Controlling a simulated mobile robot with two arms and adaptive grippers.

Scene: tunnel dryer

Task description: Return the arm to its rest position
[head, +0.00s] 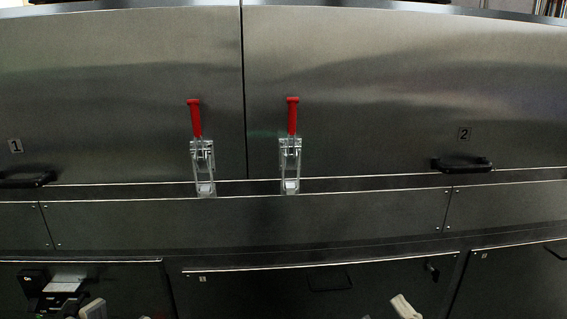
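Only pale tips at the bottom edge show of my grippers. My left gripper (119,313) shows two tips at lower left, set apart with nothing visible between them. My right gripper (386,312) shows two tips at lower right of centre, also apart and empty. The rest of both grippers and both arms is below the frame. Both grippers appear in front of the lower panels; no contact is visible.
Dryer doors carry plates 1 (15,146) and 2 (465,134). Black handles (462,164) stick out. Two latches with upright red levers (195,118) (292,116) flank the door seam. A black box with a metal bracket (62,284) stands out at lower left.

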